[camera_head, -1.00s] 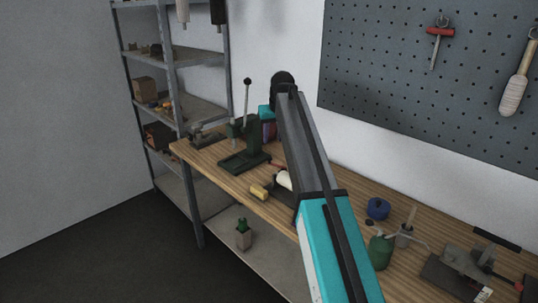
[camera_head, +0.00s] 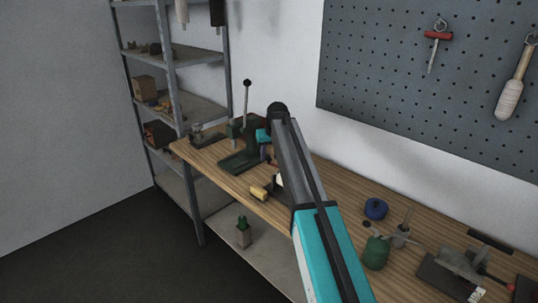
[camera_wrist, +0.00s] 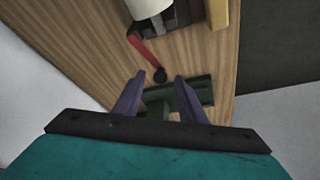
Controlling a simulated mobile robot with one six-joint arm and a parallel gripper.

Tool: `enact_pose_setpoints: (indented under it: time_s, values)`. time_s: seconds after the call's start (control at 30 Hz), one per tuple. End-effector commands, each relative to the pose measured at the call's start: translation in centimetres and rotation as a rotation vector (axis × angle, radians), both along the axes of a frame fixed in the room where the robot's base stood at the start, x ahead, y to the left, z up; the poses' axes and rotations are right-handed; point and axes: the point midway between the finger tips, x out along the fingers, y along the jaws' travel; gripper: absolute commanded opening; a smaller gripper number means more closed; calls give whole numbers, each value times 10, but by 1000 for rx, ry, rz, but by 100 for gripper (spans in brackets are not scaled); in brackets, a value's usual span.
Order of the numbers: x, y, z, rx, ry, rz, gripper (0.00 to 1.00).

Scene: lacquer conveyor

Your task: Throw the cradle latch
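The latch is a red lever (camera_wrist: 143,49) with a black knob (camera_wrist: 159,75), beside a dark cradle (camera_wrist: 180,18) that holds a white cylinder (camera_wrist: 147,7). In the wrist view the lever points down the picture toward my gripper (camera_wrist: 158,86). Its two purple fingers are apart, with the knob just ahead of and between their tips. I cannot tell whether a finger touches it. In the head view my gripper (camera_head: 265,153) is low over the bench, and my arm hides most of the cradle (camera_head: 271,191); the lever is not visible there.
A green lever press (camera_head: 240,162) stands just left of my gripper on the wooden bench (camera_head: 218,178). A yellow cylinder (camera_head: 259,193) lies near the front edge. A blue round item (camera_head: 376,208), a green oil can (camera_head: 376,252) and a vise-like tool (camera_head: 457,264) are to the right.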

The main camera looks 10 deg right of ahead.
Motion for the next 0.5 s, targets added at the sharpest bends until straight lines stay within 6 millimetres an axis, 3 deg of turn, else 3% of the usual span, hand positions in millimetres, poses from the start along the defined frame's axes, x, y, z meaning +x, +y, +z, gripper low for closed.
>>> enact_pose_setpoints:
  time_s: [0.37, 0.5]
  values:
    - [1, 1, -4, 0, -1, 1, 37]
    - [1, 1, -4, 0, 0, 1, 17]
